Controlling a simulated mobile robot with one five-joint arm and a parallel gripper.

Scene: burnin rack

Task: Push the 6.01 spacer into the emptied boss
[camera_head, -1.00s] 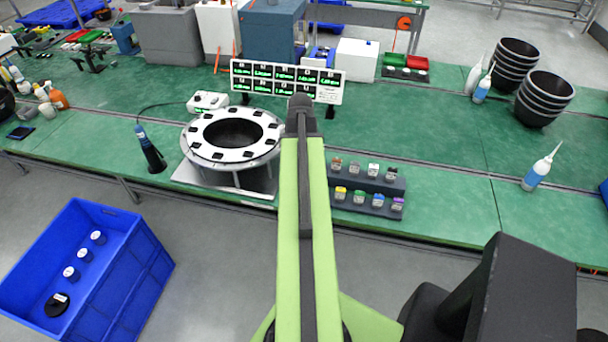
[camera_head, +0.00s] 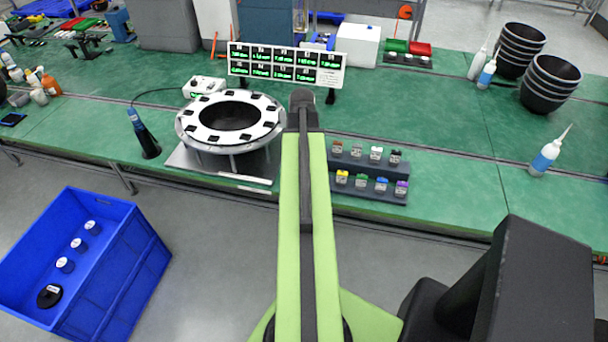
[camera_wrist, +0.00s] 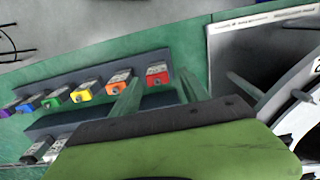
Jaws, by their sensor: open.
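A two-step dark rack (camera_head: 368,190) on the green bench holds coloured spacers. The yellow spacer (camera_head: 342,177), green, blue and purple ones show in its front row in the head view. In the wrist view, an orange spacer (camera_wrist: 119,82) and a red spacer (camera_wrist: 158,75) also show in that row. Their labels are too small to read, so I cannot tell which is 6.01. The white ring fixture (camera_head: 192,139) with dark square pads stands left of the rack; I cannot tell which boss is empty. My gripper (camera_wrist: 160,88) is open and empty near the red and orange spacers.
A display board (camera_head: 285,68) with green readings stands behind the ring. A dark tool (camera_head: 146,142) stands left of the ring. A blue crate (camera_head: 122,275) with several dark parts is on the floor. The bench right of the rack is clear up to a bottle (camera_head: 544,157).

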